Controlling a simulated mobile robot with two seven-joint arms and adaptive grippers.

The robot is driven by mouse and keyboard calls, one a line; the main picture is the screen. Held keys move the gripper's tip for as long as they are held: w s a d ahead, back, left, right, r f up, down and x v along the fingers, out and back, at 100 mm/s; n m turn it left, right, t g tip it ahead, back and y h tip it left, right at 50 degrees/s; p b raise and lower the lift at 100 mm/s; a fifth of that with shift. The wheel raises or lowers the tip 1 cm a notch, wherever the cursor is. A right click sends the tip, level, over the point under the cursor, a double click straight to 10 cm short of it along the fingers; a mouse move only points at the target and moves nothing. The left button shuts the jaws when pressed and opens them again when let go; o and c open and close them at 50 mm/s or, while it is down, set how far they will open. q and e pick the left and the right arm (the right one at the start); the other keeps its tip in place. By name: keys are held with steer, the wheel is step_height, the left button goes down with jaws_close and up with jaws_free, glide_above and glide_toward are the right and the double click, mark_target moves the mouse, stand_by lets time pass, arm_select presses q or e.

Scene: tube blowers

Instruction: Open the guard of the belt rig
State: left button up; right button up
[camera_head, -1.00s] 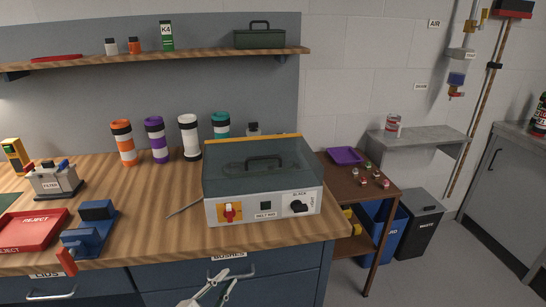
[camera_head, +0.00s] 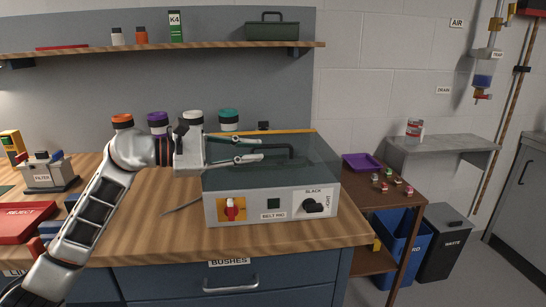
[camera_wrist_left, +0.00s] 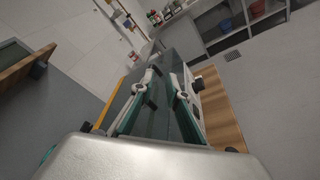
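The belt rig (camera_head: 220,209) is a pale box on the bench with a red switch on a yellow plate, a dark square and a black knob on its front. Its guard (camera_head: 318,160) is a see-through dark lid, lying down, with a yellow strip along the back edge and a black handle (camera_head: 290,151) on top. My left gripper (camera_head: 260,150) is over the guard, just left of the handle, its two fingers apart. The left wrist view also shows the open fingers (camera_wrist_left: 166,85) over the guard; whether they touch the handle is unclear. My right gripper is out of view.
Several capped bottles (camera_head: 229,121) stand behind the rig, partly behind my left arm. A brown side table (camera_head: 385,208) with a purple tray (camera_head: 361,162) stands at the right. A shelf (camera_head: 200,49) runs above.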

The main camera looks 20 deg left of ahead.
mark_target(265, 146)
arm_select(q)
steer(key=shift+w+a+r+m+y, duration=0.15)
steer(key=shift+w+a+m+y, duration=0.2)
steer(key=shift+a, duration=0.25)
steer(key=shift+w+a+r+m+y, duration=0.1)
steer(key=shift+w+a+m+y, duration=0.15)
steer(key=shift+w+a, duration=0.25)
steer(key=shift+t, duration=0.3)
steer(key=x, duration=0.7)
steer(key=shift+w+d, duration=0.1)
steer(key=shift+d, duration=0.1)
steer(key=shift+f, duration=0.1)
jaws_close()
